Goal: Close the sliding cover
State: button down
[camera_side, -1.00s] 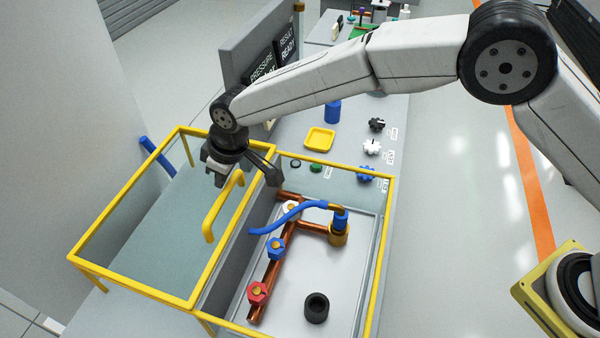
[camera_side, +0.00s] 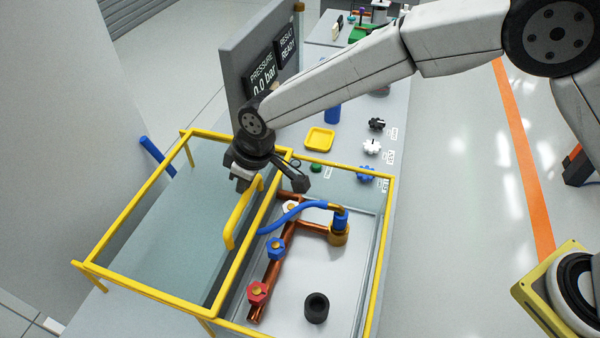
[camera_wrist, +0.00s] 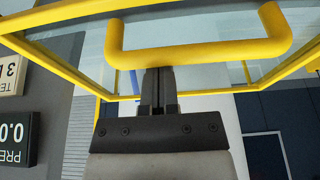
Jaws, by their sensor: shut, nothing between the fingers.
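The sliding cover (camera_side: 119,223) is a clear panel in a yellow frame at the left of the bench in the side view. Its right part overlaps the left edge of the open yellow-framed tank (camera_side: 386,228), which is still largely uncovered. The yellow handle (camera_side: 236,218) stands near the cover's right edge. It also spans the top of the wrist view (camera_wrist: 200,50). My gripper (camera_side: 241,184) is shut and empty at the handle's far end, on its left side. In the wrist view my fingertips (camera_wrist: 158,75) meet the handle bar's edge; whether they touch is hard to tell.
Inside the tank are copper pipes (camera_side: 270,275) with red, blue and white valve knobs, a blue hose and a black ring (camera_side: 316,307). A yellow tray (camera_side: 319,139) and several knobs lie behind it. A pressure display panel (camera_side: 262,75) stands close behind my gripper.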

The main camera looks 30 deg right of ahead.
jog(key=s+d, duration=1.6)
jog(key=shift+s+d, duration=0.25)
jog(key=shift+s+f, duration=0.1)
jog(key=shift+f, duration=0.05)
jog(key=shift+w+a, duration=1.5)
jog(key=shift+w, duration=0.15)
jog(key=v, duration=0.9)
jog(key=shift+r, duration=0.3)
jog(key=shift+d, duration=0.2)
